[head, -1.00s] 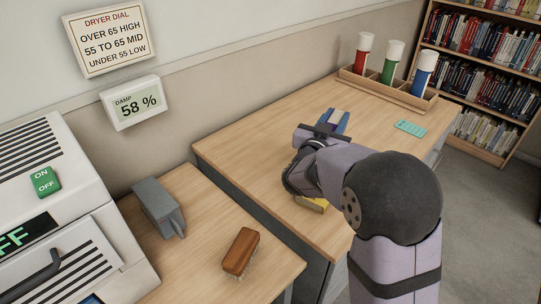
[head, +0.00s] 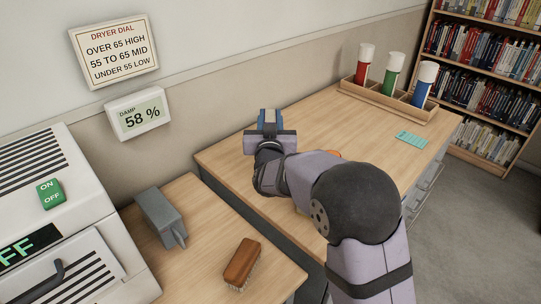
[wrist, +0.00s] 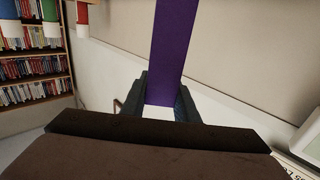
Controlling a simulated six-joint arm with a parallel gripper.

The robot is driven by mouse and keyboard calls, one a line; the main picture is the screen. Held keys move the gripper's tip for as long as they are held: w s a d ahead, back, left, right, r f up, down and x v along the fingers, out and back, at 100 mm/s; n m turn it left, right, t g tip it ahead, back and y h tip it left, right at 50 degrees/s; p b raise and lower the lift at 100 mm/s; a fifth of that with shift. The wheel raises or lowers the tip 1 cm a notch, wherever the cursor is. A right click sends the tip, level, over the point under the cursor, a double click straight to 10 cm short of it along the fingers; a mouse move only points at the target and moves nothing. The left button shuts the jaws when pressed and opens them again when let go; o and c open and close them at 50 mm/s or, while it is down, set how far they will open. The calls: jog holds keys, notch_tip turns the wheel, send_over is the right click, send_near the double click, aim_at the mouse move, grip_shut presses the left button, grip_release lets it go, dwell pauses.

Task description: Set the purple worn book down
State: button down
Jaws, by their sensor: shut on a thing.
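The purple book (wrist: 174,45) is a tall purple strip in the wrist view, with a pale patch at its near end. My gripper (wrist: 164,92) is shut on it, one dark finger on each side. In the head view my gripper (head: 268,116) is above the back left part of the wooden desk (head: 228,154), near the wall. The book cannot be made out clearly there, hidden by my gripper. Its wear cannot be told.
A wooden rack (head: 383,104) with red, green and blue capped bottles stands at the back right, a teal card (head: 411,138) near it. A brush (head: 241,262) and grey device (head: 158,216) are on the left counter. An orange thing (head: 333,154) shows partly behind my arm.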

jog(key=shift+f, duration=4.3)
jog(key=shift+f, duration=0.2)
jog(key=c, duration=1.4)
grip_release()
jog(key=shift+s+r, duration=0.15)
jog(key=s+b, duration=0.1)
jog(key=s, duration=1)
jog(key=shift+s, duration=0.4)
